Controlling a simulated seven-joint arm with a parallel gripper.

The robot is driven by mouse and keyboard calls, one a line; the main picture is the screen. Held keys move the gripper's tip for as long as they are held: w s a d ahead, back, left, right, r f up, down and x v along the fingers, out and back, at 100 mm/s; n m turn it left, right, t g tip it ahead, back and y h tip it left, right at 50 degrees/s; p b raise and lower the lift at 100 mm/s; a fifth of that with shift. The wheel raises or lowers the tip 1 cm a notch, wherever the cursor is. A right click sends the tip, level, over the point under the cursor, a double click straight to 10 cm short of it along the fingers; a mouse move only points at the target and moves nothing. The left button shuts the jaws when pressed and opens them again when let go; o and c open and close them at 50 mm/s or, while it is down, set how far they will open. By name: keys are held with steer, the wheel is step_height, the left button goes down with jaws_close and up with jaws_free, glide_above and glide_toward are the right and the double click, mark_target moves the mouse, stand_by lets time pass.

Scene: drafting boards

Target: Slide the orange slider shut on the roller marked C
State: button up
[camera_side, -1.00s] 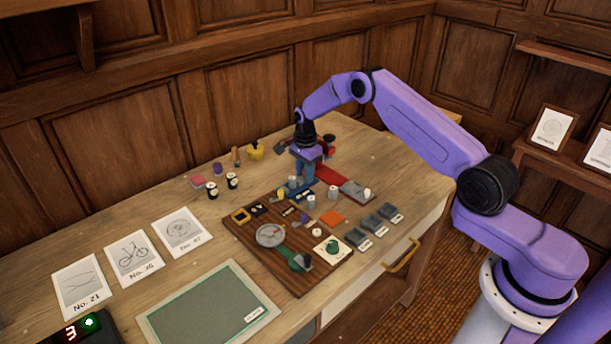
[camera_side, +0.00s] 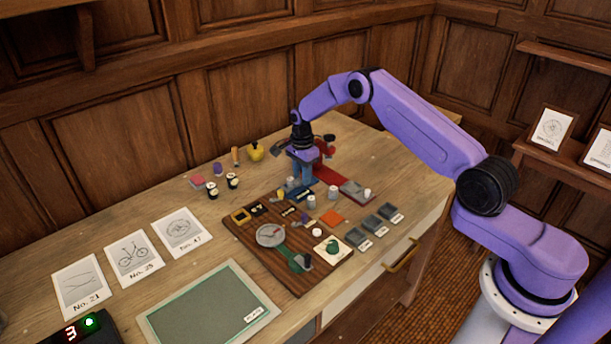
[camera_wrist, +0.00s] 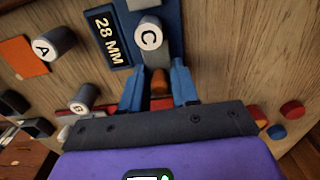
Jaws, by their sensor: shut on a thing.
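The roller marked C (camera_wrist: 148,37) is a grey cylinder with a white end, in a blue holder (camera_wrist: 166,14) at the top middle of the wrist view. The orange slider (camera_wrist: 159,83) shows just below it, between the two blue fingers of my gripper (camera_wrist: 158,88). My gripper is shut on the slider. The slider's upper end lies close to the roller; I cannot tell whether they touch. In the side view my gripper (camera_side: 302,176) is low over the blue holder, and its fingers and arm hide the slider.
A "28 MM" plate (camera_wrist: 108,37) lies beside roller C. Roller A (camera_wrist: 50,45) and roller B (camera_wrist: 83,98) stand nearby. A red holder (camera_side: 331,175) is close right of my gripper. A wooden board with parts (camera_side: 262,263) lies in front, with small grey trays (camera_side: 372,223) right of it.

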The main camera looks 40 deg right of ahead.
steer(key=shift+a, duration=0.8)
stand_by(1.4)
steer(key=shift+d, duration=0.35)
stand_by(1.2)
steer(key=o, duration=0.8)
steer(key=shift+d, duration=0.1)
steer(key=shift+r, duration=0.1)
steer(key=shift+d+r, duration=0.1)
steer(key=shift+r, duration=3.3)
